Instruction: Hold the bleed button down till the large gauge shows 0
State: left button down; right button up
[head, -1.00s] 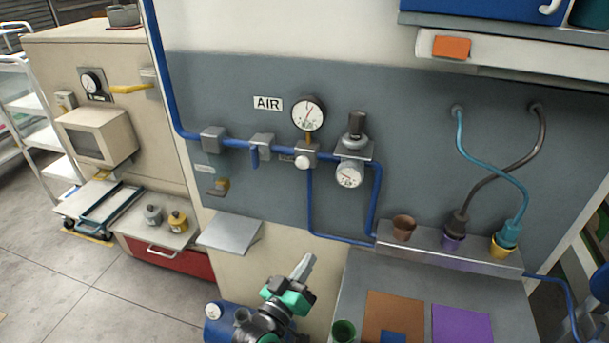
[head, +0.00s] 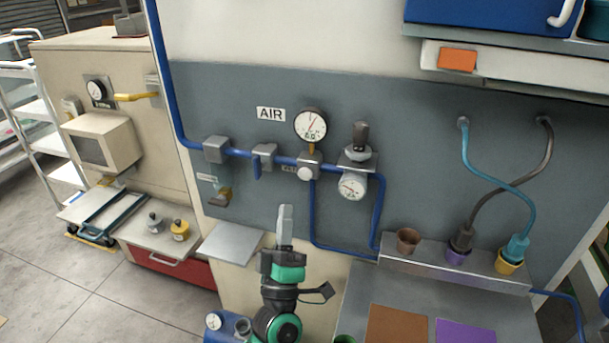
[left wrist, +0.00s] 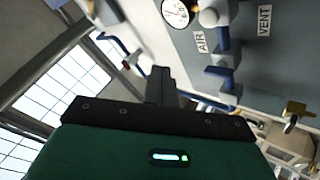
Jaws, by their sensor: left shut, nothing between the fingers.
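The large gauge (head: 310,125) is a round white dial on the grey wall panel, beside the AIR sign. Its red needle points up and slightly right; the figures are too small to read. A white round button (head: 305,173) sits on a grey block just below it, next to a small unreadable label. My left gripper (head: 285,212) is shut and empty, fingers pointing up, below and left of the button and apart from it. In the left wrist view the shut fingers (left wrist: 160,85) show, with part of the gauge (left wrist: 175,12) and the button (left wrist: 208,17) near the top edge.
Blue pipe runs along the panel with a blue-handled valve (head: 264,157) left of the button. A regulator with a smaller gauge (head: 352,186) is close on its right. A metal shelf (head: 230,243) juts out at the lower left, and a ledge with cups (head: 400,262) at the right.

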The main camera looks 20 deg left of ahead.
pick_arm(q)
jog(key=b, duration=0.1)
send_near(306, 173)
notch_tip(306, 173, up, 5)
jog(key=w+a, duration=0.1)
jog(key=w, duration=0.1)
jog(key=shift+w+a, duration=0.15)
jog(key=shift+w, duration=0.25)
jog(key=shift+w+r, duration=0.1)
dwell(1.6)
jog(key=shift+w, duration=0.3)
jog(key=shift+w+b, duration=0.4)
jog(key=shift+w, duration=0.05)
dwell(4.2)
